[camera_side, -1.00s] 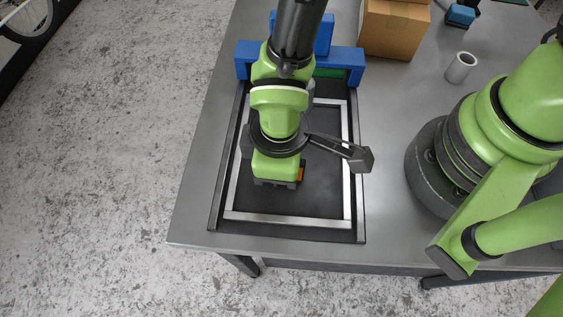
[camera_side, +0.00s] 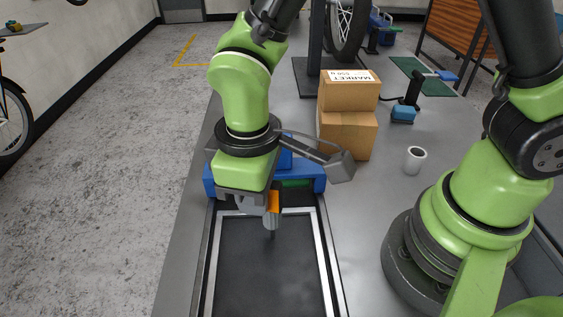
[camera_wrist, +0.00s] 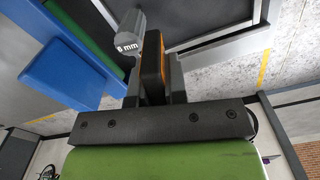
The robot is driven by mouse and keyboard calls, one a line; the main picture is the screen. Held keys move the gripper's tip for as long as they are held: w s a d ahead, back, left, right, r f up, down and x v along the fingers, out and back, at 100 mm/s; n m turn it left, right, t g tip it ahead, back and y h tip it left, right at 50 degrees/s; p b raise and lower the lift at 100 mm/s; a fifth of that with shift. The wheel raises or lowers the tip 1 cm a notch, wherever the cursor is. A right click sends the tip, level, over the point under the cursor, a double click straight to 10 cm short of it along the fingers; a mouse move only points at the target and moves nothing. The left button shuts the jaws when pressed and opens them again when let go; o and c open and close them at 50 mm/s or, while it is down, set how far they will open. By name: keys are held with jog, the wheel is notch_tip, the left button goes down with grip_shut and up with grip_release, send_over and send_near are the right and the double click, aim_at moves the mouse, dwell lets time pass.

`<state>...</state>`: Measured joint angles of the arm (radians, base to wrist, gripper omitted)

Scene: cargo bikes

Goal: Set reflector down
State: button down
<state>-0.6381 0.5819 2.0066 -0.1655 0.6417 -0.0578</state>
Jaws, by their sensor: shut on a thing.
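My gripper points down above the far end of a black tray (camera_side: 268,275) with a silver inner frame.
A blue stand (camera_side: 312,176) is at the tray's far end, close behind my gripper. Two stacked cardboard boxes (camera_side: 347,133) stand to its right. A white cup (camera_side: 414,160) stands further right. The tray's near part is clear.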

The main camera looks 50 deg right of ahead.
jog(key=w+d+r+m, duration=0.2)
jog(key=d+r+m, duration=0.1)
jog(key=d, duration=0.6)
jog(key=w+d+r+m, duration=0.2)
jog(key=w+d+m, duration=0.15)
jog(key=d, duration=0.45)
jog(key=w+f+m, duration=0.3)
jog(key=w+m, duration=0.6)
jog(key=m, duration=0.7)
jog(key=w+f+m, duration=0.4)
jog(key=w+m, duration=0.4)
jog(key=m, duration=0.7)
jog(key=f, duration=0.9)
jog(key=shift+d, duration=0.35)
jog(key=c, duration=1.1)
grip_release()
jog(key=shift+c, duration=0.2)
jog(key=shift+r, duration=0.1)
